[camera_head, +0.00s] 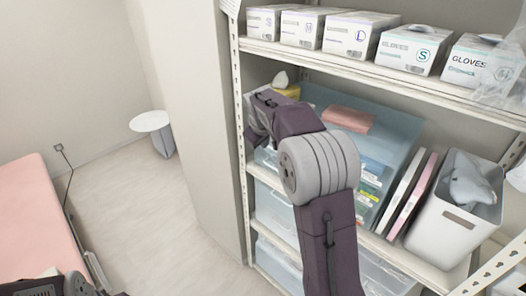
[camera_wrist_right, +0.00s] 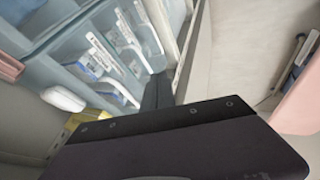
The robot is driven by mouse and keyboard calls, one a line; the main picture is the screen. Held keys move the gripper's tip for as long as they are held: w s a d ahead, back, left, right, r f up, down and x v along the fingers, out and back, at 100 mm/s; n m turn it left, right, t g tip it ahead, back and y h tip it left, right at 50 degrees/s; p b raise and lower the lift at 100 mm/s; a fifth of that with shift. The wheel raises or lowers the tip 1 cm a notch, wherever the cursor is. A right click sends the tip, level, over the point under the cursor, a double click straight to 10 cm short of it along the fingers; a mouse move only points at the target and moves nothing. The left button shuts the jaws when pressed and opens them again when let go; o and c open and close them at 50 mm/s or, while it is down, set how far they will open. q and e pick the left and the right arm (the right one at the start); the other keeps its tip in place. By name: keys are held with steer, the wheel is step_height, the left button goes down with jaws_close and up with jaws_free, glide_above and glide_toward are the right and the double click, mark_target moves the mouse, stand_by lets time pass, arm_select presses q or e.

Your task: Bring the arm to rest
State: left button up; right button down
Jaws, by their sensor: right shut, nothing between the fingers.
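My right arm reaches up from the bottom of the head view in front of the shelving unit, its grey joint and purple links covering part of the shelf. Its right gripper (camera_head: 262,112) is bent to the left near the shelf's left post. The right gripper is shut and empty; its dark fingers also show in the right wrist view (camera_wrist_right: 158,92), in front of the shelf contents. Dark parts of my left arm show at the bottom left edge of the head view, cut off by the frame, and its fingers cannot be made out.
Glove boxes (camera_head: 351,36) line the upper shelf (camera_head: 380,75). Below stand a blue sloped organiser (camera_head: 402,128), a yellow box (camera_head: 289,91) and a white bin (camera_head: 436,222). A pink bed (camera_head: 35,215) and white stool (camera_head: 150,122) stand left. The floor between is clear.

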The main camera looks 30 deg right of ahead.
steer(key=shift+v, duration=1.35)
